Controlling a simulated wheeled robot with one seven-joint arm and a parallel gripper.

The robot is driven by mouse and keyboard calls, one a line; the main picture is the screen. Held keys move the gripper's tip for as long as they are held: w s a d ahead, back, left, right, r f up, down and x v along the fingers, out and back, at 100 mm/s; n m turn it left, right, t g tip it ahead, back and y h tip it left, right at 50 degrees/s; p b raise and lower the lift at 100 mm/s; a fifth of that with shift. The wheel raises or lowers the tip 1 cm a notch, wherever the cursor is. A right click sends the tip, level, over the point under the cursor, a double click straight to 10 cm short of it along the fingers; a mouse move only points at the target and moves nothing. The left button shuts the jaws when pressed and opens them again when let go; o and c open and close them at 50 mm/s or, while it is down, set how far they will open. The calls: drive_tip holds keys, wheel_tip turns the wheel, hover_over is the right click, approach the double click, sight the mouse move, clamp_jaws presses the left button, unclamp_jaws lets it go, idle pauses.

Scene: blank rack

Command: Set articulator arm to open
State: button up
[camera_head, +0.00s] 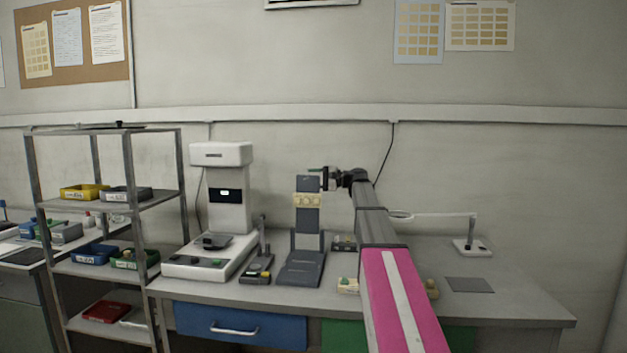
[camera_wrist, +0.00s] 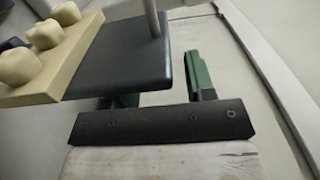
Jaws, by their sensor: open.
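The articulator (camera_head: 303,265) stands on the bench, a dark grey device with a flat base. Its arm (camera_head: 308,222) stands up steeply from the base and bears a cream strip of teeth (camera_head: 307,201). In the wrist view the arm's dark plate (camera_wrist: 125,60) fills the upper left, with the cream teeth (camera_wrist: 50,45) and a grey rod. My gripper (camera_head: 318,178) is at the top right of the raised arm. In the wrist view my gripper (camera_wrist: 165,92) is open; the plate partly hides its left finger. I cannot tell whether a finger touches the plate.
A white machine (camera_head: 228,195) stands left of the articulator, with a small dark device (camera_head: 257,268) between them. A metal shelf (camera_head: 90,268) with bins is further left.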

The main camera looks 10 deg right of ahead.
clamp_jaws()
drive_tip(key=shift+s+a+r, duration=0.15)
drive_tip(key=shift+s+a, duration=0.1)
drive_tip(key=shift+s, duration=0.5)
unclamp_jaws()
drive_tip(key=shift+w, duration=0.1)
drive_tip(key=v, duration=1.1)
drive_tip(key=shift+a, duration=0.1)
